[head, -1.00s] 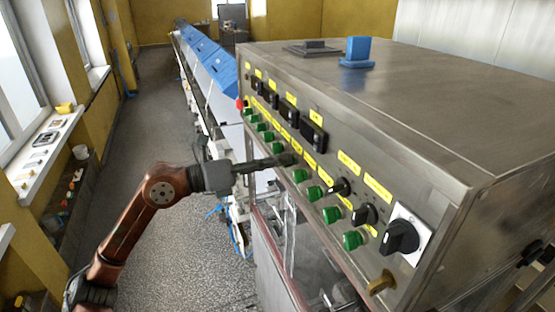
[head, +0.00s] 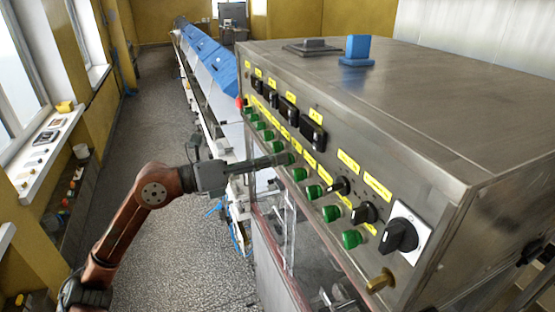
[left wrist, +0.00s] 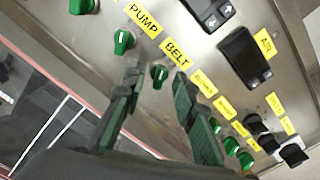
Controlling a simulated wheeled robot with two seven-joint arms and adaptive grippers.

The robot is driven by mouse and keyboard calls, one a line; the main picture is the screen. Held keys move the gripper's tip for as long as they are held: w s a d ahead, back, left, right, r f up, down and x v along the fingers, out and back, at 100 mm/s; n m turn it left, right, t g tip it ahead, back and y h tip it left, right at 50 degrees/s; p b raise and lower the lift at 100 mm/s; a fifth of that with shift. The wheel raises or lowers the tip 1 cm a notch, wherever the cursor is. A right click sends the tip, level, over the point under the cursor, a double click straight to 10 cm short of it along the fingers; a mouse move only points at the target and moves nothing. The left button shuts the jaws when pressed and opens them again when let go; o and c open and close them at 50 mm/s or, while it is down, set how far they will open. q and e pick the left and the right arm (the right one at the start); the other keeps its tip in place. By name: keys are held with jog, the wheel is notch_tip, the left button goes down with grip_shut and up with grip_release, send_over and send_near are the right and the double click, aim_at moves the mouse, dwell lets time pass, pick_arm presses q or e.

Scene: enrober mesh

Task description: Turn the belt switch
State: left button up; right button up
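The belt switch (left wrist: 160,76) is a green knob with a light pointer mark, under the yellow BELT label (left wrist: 176,53) in the left wrist view. My left gripper (left wrist: 157,86) is open, with one finger on each side of the knob in that view. I cannot tell whether either finger touches it. In the head view my left gripper (head: 283,160) reaches the lower row of green knobs on the steel control panel and hides much of the knob at its tips. My right gripper is not in view.
The PUMP knob (left wrist: 123,41) is beside the belt switch. More green knobs (head: 314,191) and black rotary switches (head: 400,236) line the steel cabinet (head: 420,130). A brass knob (head: 380,282) sticks out low on the right. The floor (head: 150,120) left of the machine is clear.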

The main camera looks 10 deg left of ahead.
pick_arm(q)
jog(key=v, duration=1)
jog(key=shift+s+a, duration=0.2)
jog(key=shift+s, duration=0.05)
